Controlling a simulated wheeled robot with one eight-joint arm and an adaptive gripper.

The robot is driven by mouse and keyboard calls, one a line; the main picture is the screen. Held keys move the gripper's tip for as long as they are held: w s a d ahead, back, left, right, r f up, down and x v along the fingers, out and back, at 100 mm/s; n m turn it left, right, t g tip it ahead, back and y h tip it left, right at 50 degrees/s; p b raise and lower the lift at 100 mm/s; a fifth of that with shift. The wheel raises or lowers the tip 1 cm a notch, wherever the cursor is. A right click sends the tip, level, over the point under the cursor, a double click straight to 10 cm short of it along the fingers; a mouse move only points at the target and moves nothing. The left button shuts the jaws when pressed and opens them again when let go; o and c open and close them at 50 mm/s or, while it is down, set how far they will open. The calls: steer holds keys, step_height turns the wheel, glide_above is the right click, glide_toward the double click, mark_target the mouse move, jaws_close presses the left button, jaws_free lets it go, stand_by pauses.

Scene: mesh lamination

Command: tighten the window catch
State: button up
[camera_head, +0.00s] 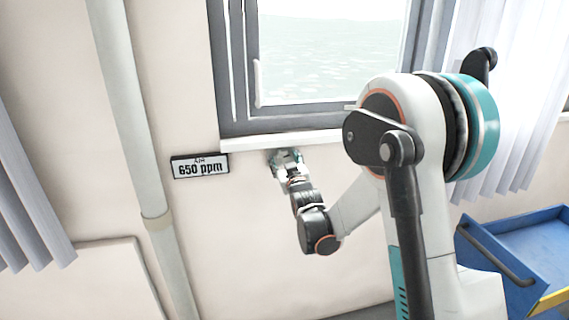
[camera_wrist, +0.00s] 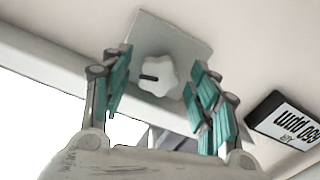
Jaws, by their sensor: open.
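A white lobed knob (camera_wrist: 158,80) with a dark pointer mark sits on a square grey plate (camera_wrist: 172,32) on the wall; this looks like the catch. In the wrist view my gripper (camera_wrist: 162,92) is open, its teal-padded fingers on either side of the knob with gaps showing. In the head view my gripper (camera_head: 287,160) is at the wall just under the window sill and mostly hides the plate and knob. How near the fingertips are to the plate is hard to tell.
The grey-framed window (camera_head: 330,55) with a pale handle (camera_head: 258,84) is above the sill (camera_head: 270,141). A "650 ppm" air display (camera_head: 200,166) is on the wall to the left, near a vertical pipe (camera_head: 130,110). A blue cart (camera_head: 530,245) stands at right.

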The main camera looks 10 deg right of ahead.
steer(key=shift+w, duration=0.3)
steer(key=c, duration=1.1)
steer(key=shift+o, duration=0.2)
steer(key=m, duration=0.3)
steer(key=o, duration=1.1)
steer(key=shift+c, duration=0.2)
steer(key=shift+s, duration=0.15)
